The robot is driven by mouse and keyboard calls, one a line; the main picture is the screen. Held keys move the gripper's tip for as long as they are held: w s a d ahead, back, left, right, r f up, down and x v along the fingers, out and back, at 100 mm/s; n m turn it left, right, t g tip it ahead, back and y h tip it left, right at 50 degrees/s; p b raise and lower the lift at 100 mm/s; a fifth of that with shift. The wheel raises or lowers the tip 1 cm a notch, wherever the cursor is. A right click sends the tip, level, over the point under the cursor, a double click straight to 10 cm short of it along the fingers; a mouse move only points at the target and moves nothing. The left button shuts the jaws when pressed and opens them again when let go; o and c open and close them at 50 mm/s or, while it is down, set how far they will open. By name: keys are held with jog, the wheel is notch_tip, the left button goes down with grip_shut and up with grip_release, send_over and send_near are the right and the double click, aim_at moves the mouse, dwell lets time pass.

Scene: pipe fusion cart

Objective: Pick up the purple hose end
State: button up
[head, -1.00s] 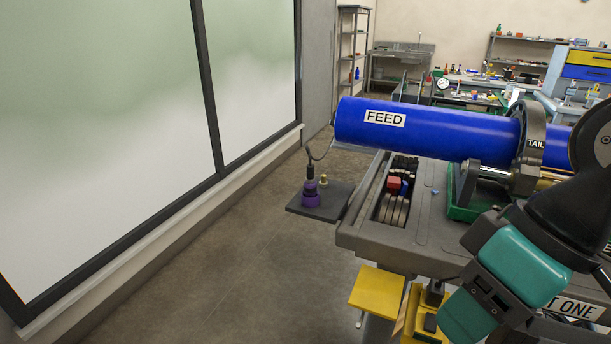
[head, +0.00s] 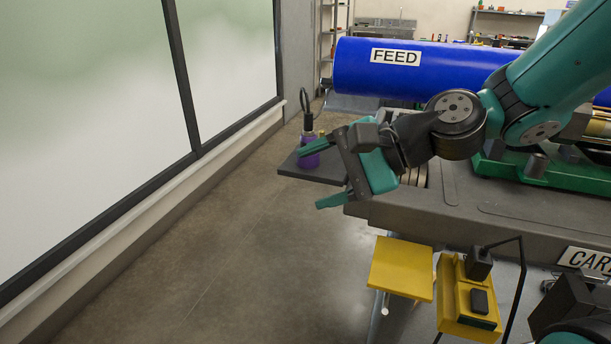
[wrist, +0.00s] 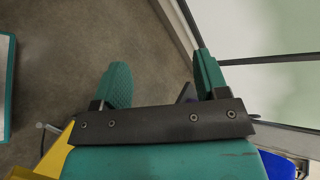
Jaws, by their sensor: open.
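The purple hose end (head: 308,162) stands on a small dark shelf (head: 318,175) at the left end of the cart, with a black hose rising from it. My gripper (head: 321,174) is open and empty, its fingers pointing left. In the head view its upper finger crosses in front of the hose end and hides part of it; I cannot tell if they touch. In the wrist view both teal fingers are wide apart (wrist: 162,78) over floor.
The blue FEED pipe (head: 430,70) lies above the cart (head: 500,215), behind my arm. A yellow plate (head: 400,268) and a yellow box (head: 466,305) stick out at the cart's front. A frosted glass wall (head: 80,120) stands left, with clear floor (head: 240,260) between.

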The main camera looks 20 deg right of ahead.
jog(key=w+d+f+m+t+b, duration=0.5)
jog(key=w+d+f+m, duration=0.15)
jog(key=m, duration=0.35)
jog(key=m+t+h+b, duration=0.2)
jog(key=m+t, duration=0.3)
jog(key=m, duration=0.4)
send_near(308, 140)
jog(key=w+p, duration=0.1)
jog(key=p, duration=0.1)
jog(key=w+a+f+p, duration=0.1)
jog(key=w+p, duration=0.1)
jog(key=w+a+p, duration=0.1)
jog(key=w+p, duration=0.1)
jog(key=p, duration=0.1)
jog(key=shift+f, duration=0.25)
jog(key=shift+p+x, duration=0.6)
jog(key=shift+x, duration=2.35)
jog(key=shift+w+d+r, duration=0.1)
jog(key=shift+d, duration=0.1)
jog(key=c, duration=0.9)
jog(key=shift+c, duration=0.8)
jog(key=shift+r, duration=0.15)
